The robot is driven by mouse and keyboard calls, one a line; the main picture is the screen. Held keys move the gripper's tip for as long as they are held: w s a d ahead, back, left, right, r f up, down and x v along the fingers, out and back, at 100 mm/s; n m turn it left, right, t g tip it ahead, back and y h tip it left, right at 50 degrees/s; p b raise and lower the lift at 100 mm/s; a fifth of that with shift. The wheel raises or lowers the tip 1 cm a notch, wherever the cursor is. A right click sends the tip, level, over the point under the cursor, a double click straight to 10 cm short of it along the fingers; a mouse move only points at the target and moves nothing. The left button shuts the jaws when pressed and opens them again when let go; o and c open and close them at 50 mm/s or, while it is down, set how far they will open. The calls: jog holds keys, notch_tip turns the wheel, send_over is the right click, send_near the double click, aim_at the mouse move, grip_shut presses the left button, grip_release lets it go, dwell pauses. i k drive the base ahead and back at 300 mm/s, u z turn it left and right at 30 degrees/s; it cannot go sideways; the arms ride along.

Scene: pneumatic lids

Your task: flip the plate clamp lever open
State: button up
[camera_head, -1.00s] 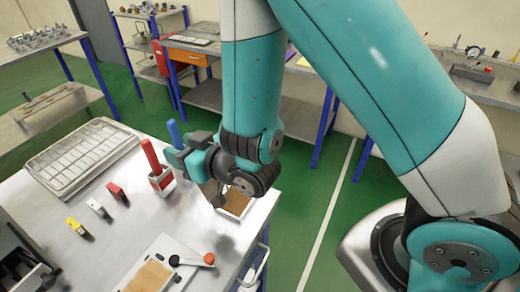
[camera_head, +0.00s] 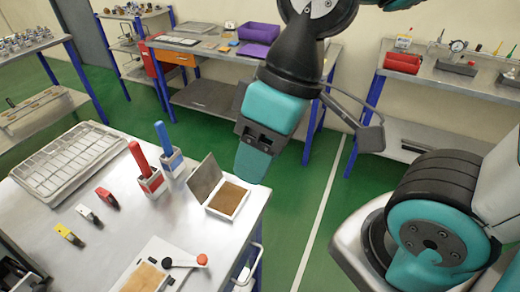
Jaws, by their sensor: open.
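A white clamp plate (camera_head: 178,249) with a tan pad (camera_head: 143,278) lies at the table's front edge, cut off by the bottom of the picture. Its lever (camera_head: 184,263) lies low across the plate, from a black round end on the left to an orange-red knob (camera_head: 202,259) on the right. My gripper (camera_head: 252,166) is open and empty, held in the air beyond the table's right edge. It is above and to the right of the lever, well apart from it. Its teal fingers point downward and overlap in this view, so the gap is hard to see.
A small white box (camera_head: 228,200) with a brown inside stands behind the lever, its grey lid (camera_head: 205,178) raised. Red (camera_head: 139,160) and blue (camera_head: 163,138) handles stand upright in holders. Small red, white and yellow blocks and a wire tray (camera_head: 70,160) are at left.

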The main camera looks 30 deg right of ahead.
aim_at(203, 261)
jog(key=k, duration=1.35)
jog(key=u, duration=0.1)
jog(key=i, duration=0.85)
jog(key=u, duration=0.45)
